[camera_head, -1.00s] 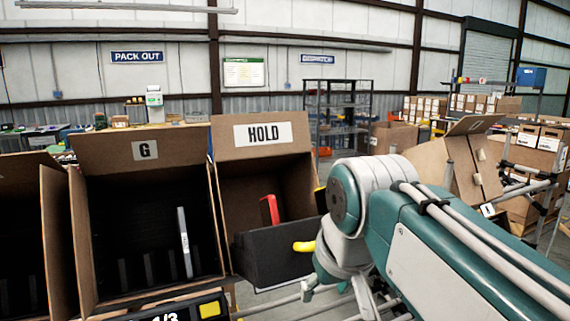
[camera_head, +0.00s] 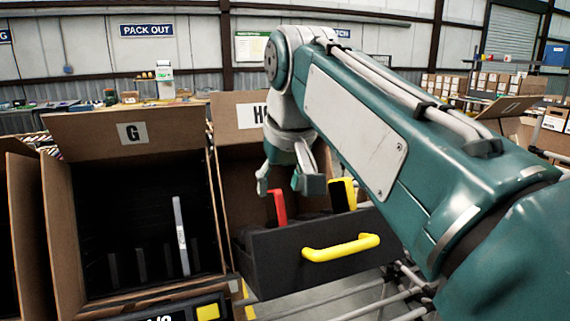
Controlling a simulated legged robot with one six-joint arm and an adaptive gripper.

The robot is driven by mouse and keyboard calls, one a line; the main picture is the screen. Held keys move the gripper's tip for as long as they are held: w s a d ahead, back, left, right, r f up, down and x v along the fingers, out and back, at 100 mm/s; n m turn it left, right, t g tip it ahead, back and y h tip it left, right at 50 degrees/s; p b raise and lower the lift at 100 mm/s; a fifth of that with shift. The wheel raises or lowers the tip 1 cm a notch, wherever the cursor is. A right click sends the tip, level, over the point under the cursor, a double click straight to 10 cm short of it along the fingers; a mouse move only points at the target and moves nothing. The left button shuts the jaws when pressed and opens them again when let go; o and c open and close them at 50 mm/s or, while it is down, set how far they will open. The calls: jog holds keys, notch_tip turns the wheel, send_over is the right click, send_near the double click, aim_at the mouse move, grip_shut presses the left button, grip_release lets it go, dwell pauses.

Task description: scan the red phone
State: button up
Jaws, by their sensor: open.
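The red phone (camera_head: 278,207) stands upright, its lower part hidden behind the dark front of a bin with a yellow handle (camera_head: 340,247) in the HOLD carton (camera_head: 235,118). My gripper (camera_head: 289,188) is open, with its fingers pointing down just above and around the phone's top in the picture. I cannot tell whether a finger touches it. A yellow-edged dark item (camera_head: 343,194) stands to the right of the phone in the same bin. My arm covers part of the HOLD label and the carton's right side.
The G carton (camera_head: 75,150) stands to the left, holding a slim light-coloured device (camera_head: 181,235) upright among dark dividers. A black unit with a yellow button (camera_head: 208,313) sits at the bottom edge. Another tilted carton (camera_head: 512,107) is at the far right, beyond my arm.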

aim_at(279, 197)
jog(key=x, duration=0.6)
jog(key=shift+w+d+f, duration=0.1)
jog(key=shift+d, duration=0.05)
grip_shut()
jog(key=shift+w+a+r, duration=0.25)
jog(key=shift+w+r, duration=0.55)
jog(key=shift+r, duration=0.75)
jog(key=shift+w+a+r, duration=0.3)
jog(key=shift+w+r, duration=0.5)
jog(key=shift+r, duration=0.75)
jog(key=shift+w+a+r, duration=0.25)
jog(key=shift+w+r, duration=0.55)
jog(key=shift+r, duration=0.75)
jog(key=shift+d, duration=0.1)
